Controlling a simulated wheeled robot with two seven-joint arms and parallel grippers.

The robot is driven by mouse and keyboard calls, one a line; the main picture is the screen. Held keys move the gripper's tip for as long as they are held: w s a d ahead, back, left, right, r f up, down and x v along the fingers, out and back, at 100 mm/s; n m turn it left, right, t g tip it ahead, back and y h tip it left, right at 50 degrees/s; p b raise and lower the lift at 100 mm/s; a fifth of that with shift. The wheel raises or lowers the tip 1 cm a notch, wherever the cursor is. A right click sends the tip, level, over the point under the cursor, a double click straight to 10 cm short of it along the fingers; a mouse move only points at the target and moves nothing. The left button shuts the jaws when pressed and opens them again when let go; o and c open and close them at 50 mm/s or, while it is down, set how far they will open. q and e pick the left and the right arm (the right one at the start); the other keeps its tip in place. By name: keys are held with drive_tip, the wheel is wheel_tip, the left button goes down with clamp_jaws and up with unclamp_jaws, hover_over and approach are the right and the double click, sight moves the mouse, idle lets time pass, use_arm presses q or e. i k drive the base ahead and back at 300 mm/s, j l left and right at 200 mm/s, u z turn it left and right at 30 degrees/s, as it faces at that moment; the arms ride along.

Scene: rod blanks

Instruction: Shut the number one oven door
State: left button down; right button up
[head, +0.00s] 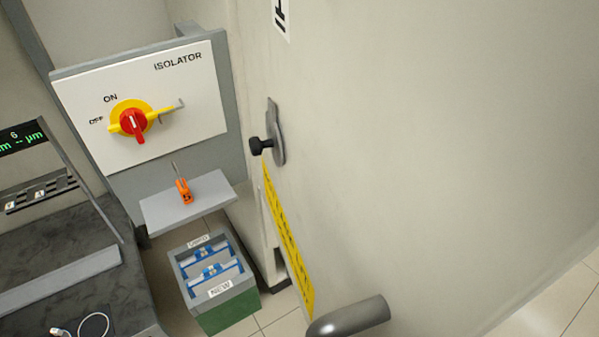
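A large pale beige panel (430,130) fills the right half of the head view, very close to the camera. It looks like part of the oven, but I cannot tell if it is the door or the body, nor whether the door is open or shut. Near its left edge is a grey metal plate (277,132) with a black knob (259,146). A yellow strip with dark markings (286,238) runs down below it. A grey rounded bar (352,316) shows at the bottom edge. A black-and-white label (282,15) is cut off at the top. Neither gripper is in view.
An isolator panel (195,110) with a red and yellow switch (132,122) stands at left. Below it are a grey shelf (160,217) with an orange padlock (184,191) and a green-grey bin (228,313). A dark worktop (100,300) lies at lower left.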

sight(439, 174)
drive_tip(key=k+j+z, duration=0.15)
drive_tip(key=k, duration=0.6)
drive_tip(key=k+j+z, duration=0.1)
drive_tip(key=k, duration=0.65)
drive_tip(key=j, duration=0.1)
